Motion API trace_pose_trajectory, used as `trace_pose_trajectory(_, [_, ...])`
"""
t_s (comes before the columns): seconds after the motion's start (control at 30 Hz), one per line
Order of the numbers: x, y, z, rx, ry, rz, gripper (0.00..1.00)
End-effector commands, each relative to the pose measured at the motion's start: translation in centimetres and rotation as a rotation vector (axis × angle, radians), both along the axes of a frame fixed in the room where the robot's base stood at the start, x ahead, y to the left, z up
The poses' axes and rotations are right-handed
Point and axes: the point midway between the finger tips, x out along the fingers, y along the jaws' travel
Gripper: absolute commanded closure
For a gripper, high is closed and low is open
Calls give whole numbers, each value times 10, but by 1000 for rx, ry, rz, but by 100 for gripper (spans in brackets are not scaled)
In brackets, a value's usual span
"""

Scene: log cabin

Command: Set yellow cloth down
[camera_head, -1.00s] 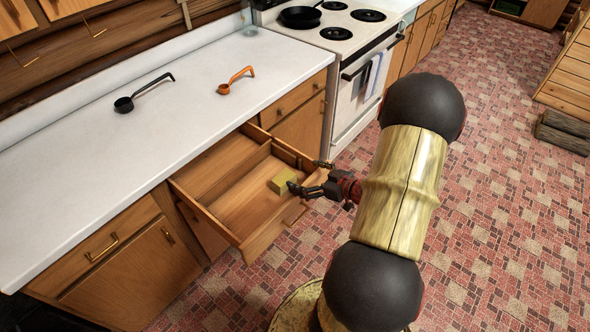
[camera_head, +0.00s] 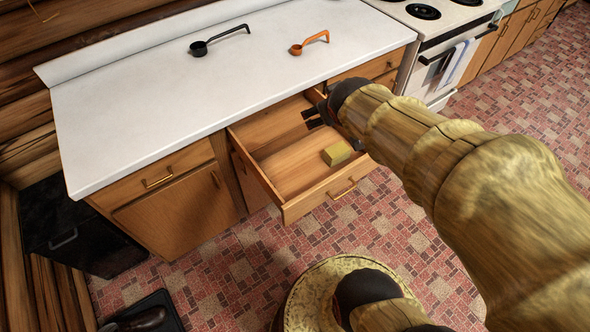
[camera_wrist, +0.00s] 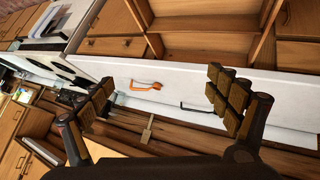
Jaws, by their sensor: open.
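The yellow cloth (camera_head: 337,153) is a small, folded, block-like piece. It lies in the open wooden drawer (camera_head: 312,200), toward the right side of its floor. My gripper (camera_head: 314,117) is open and empty in the head view, near the drawer's back end and apart from the cloth. My forearm partly covers it. In the wrist view my gripper's fingers (camera_wrist: 158,92) are spread wide with nothing between them. I do not make out the cloth in the wrist view.
Above the drawer is a white counter (camera_head: 150,110) with a black ladle (camera_head: 200,48) and an orange ladle (camera_head: 297,49). A white stove (camera_head: 440,45) stands to the right. Tiled floor (camera_head: 240,270) is clear before the drawer.

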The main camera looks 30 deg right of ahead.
Motion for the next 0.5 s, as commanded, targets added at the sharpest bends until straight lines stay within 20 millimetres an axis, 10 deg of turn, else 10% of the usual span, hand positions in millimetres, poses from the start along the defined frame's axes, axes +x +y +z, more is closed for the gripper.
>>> trace_pose_trajectory(0.2, [-74,121,22,199,109,73,10])
trace_pose_trajectory(0.5, [-135,189,23,336,218,168,10])
